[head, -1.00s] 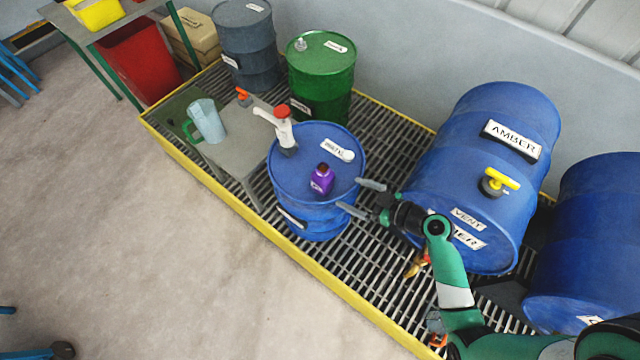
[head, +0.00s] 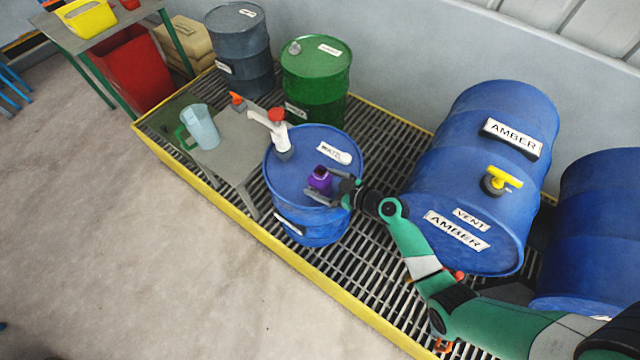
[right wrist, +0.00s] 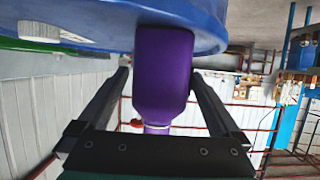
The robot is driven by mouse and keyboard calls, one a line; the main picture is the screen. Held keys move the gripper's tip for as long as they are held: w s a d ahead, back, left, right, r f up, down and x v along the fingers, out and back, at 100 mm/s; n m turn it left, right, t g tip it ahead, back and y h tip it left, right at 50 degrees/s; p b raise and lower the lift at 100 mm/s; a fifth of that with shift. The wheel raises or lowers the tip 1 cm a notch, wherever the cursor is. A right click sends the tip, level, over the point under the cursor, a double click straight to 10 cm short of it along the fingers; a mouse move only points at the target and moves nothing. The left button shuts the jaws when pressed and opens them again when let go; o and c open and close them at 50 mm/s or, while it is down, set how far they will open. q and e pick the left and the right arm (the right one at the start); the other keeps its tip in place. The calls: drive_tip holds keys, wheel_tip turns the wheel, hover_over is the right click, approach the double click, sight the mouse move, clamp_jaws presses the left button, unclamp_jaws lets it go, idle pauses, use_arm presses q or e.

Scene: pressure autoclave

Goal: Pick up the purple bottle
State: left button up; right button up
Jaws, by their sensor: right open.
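The purple bottle (head: 320,180) stands on top of the upright blue drum (head: 290,168), near its right front edge. My right gripper (head: 322,185) is open, with a finger on either side of the bottle. In the right wrist view the purple bottle (right wrist: 165,75) sits between the two fingers (right wrist: 160,90), with a visible gap on each side. That view appears upside down, with the blue drum top (right wrist: 100,22) at the top of the picture. My left gripper is not in view.
A white hand pump with a red top (head: 277,130) rises from the same drum, behind and left of the bottle. A large blue drum labelled AMBER (head: 470,160) lies to the right. A small grey table with a clear jug (head: 203,127) stands left. Yellow-edged grating lies below.

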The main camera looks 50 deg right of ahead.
sight(324, 176)
drive_tip(key=shift+w+f, duration=0.15)
drive_tip(key=shift+w, duration=0.15)
clamp_jaws()
idle(0.3)
drive_tip(key=r, duration=0.1)
drive_tip(key=r+p, duration=0.1)
drive_tip(key=r, duration=0.1)
drive_tip(key=r+p, duration=0.1)
drive_tip(key=shift+s+a+r, duration=0.1)
drive_tip(key=shift+s+r, duration=0.1)
drive_tip(key=shift+s, duration=0.1)
drive_tip(key=s+a+r+p, duration=0.2)
drive_tip(key=s+r+p, duration=0.4)
drive_tip(key=s, duration=0.7)
wheel_tip(324, 176, up, 3)
drive_tip(key=shift+s+a+f+p, duration=0.15)
drive_tip(key=shift+a+p, duration=0.2)
drive_tip(key=shift+p, duration=0.05)
